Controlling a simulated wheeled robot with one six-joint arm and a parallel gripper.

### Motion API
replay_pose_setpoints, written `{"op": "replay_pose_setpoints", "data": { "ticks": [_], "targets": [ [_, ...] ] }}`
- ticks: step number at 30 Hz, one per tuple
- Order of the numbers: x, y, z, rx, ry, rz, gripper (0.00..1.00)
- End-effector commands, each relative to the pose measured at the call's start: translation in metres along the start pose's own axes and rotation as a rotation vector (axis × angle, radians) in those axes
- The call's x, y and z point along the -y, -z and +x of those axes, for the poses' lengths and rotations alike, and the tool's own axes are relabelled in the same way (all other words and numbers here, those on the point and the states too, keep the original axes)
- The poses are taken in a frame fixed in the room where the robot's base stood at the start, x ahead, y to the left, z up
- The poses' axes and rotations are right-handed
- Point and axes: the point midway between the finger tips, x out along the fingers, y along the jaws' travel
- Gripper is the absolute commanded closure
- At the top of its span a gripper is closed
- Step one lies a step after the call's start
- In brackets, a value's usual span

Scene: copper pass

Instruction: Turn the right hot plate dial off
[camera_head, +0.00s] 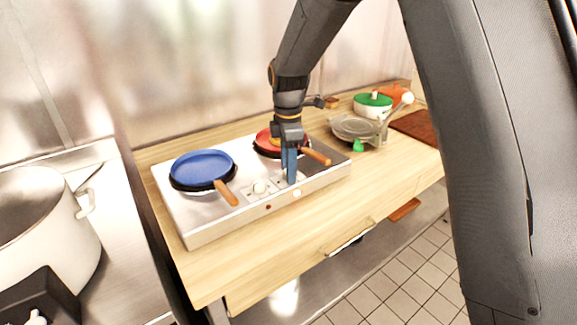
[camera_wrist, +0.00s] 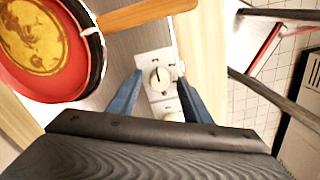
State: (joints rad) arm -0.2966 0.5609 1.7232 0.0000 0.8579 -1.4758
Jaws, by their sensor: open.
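The silver hot plate (camera_head: 215,222) stands on a wooden counter. Its right dial is mostly hidden behind my gripper (camera_head: 291,180) in the head view. In the wrist view a round cream dial (camera_wrist: 158,78) with a dark pointer mark sits on a pale square plate between the two blue fingers of my gripper (camera_wrist: 159,83). The fingers are open, one on each side of the dial, and I cannot tell whether they touch it. A left dial (camera_head: 260,188) shows in the head view. Part of another knob shows lower in the wrist view.
A red pan (camera_head: 264,140) with a wooden handle (camera_head: 316,157) is close to my gripper; it also shows in the wrist view (camera_wrist: 40,85). A blue pan (camera_head: 202,165) sits on the left burner. Plates (camera_head: 352,128) and a green-lidded pot (camera_head: 373,103) stand at right.

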Motion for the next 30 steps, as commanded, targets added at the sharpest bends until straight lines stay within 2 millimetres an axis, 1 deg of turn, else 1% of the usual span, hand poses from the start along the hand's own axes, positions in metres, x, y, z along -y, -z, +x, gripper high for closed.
{"op": "replay_pose_setpoints", "data": {
  "ticks": [2, 5, 9, 10, 20, 26, 30],
  "targets": [
    [0.0000, 0.0000, -0.0001, 0.000, 0.000, 0.000, 0.55],
    [0.0000, 0.0000, -0.0002, 0.000, 0.000, 0.000, 0.71],
    [0.0000, 0.0000, -0.0004, 0.000, 0.000, 0.000, 0.94],
    [0.0001, -0.0003, -0.0004, 0.000, 0.000, 0.000, 0.96],
    [0.0002, -0.0006, -0.0007, 0.000, 0.000, 0.050, 0.96],
    [0.0001, -0.0007, -0.0010, 0.000, 0.000, 0.169, 0.96],
    [0.0000, -0.0007, -0.0012, 0.000, 0.000, 0.288, 0.96]
  ]
}}
